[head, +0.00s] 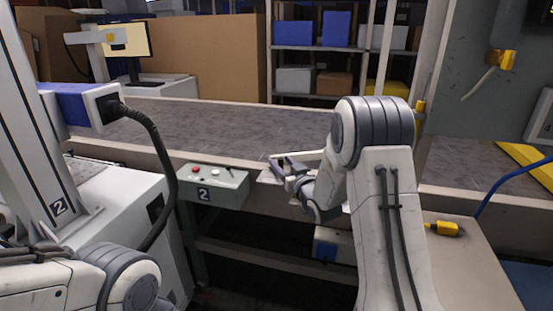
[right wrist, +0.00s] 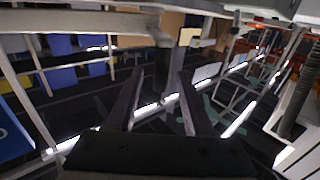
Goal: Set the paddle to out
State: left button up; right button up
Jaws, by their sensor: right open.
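My right gripper (head: 280,163) is at the front edge of the conveyor (head: 200,124), just right of the control box. Its two dark fingers (right wrist: 160,72) stand apart in the right wrist view, and nothing is clearly held between them. A thin pale bar (head: 308,155) shows just above the gripper at the conveyor edge; I cannot tell whether it is the paddle or which way it is set. My right arm hides part of this area. Only part of my left arm shows at the lower left; its gripper is out of view.
A grey-green control box (head: 218,188) marked 2, with a red button, is mounted at the conveyor front. A white machine (head: 120,205) stands at left, with a black hose above. Shelves (head: 340,50) with bins stand behind. A yellow plug (head: 442,228) lies on the right bench.

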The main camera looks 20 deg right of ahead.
aim_at(277, 157)
jog(key=shift+w+a, duration=0.15)
jog(key=shift+w, duration=0.9)
jog(key=shift+w+a, duration=0.1)
jog(key=shift+w, duration=0.9)
grip_shut()
